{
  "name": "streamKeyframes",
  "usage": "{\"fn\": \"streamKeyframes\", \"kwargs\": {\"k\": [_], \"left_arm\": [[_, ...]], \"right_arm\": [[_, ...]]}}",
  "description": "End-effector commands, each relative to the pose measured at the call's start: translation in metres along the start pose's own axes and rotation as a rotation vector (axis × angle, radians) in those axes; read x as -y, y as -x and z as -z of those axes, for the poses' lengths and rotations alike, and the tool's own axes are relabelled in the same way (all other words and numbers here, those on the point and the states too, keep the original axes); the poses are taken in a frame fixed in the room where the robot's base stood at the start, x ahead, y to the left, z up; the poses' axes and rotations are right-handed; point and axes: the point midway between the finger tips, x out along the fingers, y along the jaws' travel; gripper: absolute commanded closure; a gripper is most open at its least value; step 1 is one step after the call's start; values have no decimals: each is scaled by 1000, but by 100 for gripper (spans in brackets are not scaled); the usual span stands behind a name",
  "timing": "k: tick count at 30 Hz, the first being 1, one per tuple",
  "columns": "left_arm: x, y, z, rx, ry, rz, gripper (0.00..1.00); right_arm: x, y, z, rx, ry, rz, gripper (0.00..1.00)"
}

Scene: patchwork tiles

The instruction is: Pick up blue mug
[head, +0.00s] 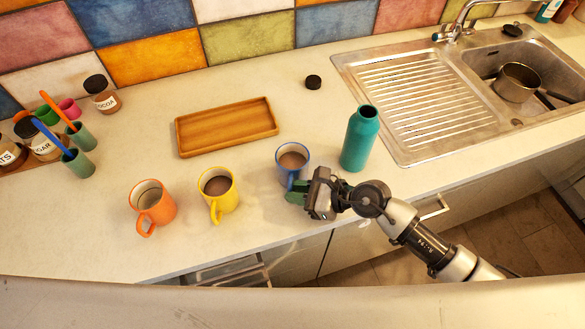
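The blue mug (283,172) stands upright on the counter in the head view, with brown drink inside. My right gripper (295,190) is at its near side, with green fingers close to the mug's front and handle area. The fingers partly cover the mug's lower front. I cannot tell whether they touch it or how far apart they are. My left gripper is not in view.
A yellow mug (226,188) and an orange mug (160,210) stand to the left. A teal bottle (359,140) stands close on the right. A wooden tray (186,137) lies behind, with a black cap (313,82) beyond. The sink (400,100) is at the right.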

Motion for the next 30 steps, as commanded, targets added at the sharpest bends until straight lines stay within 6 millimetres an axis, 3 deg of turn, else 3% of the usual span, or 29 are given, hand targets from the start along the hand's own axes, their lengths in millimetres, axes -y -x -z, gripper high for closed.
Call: {"fn": "streamKeyframes", "kwargs": {"k": [17, 30], "left_arm": [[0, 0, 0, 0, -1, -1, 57], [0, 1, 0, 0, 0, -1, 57]], "right_arm": [[1, 2, -6, 4, 5, 2, 100], [4, 16, -39, 6, 7, 2, 100]]}}
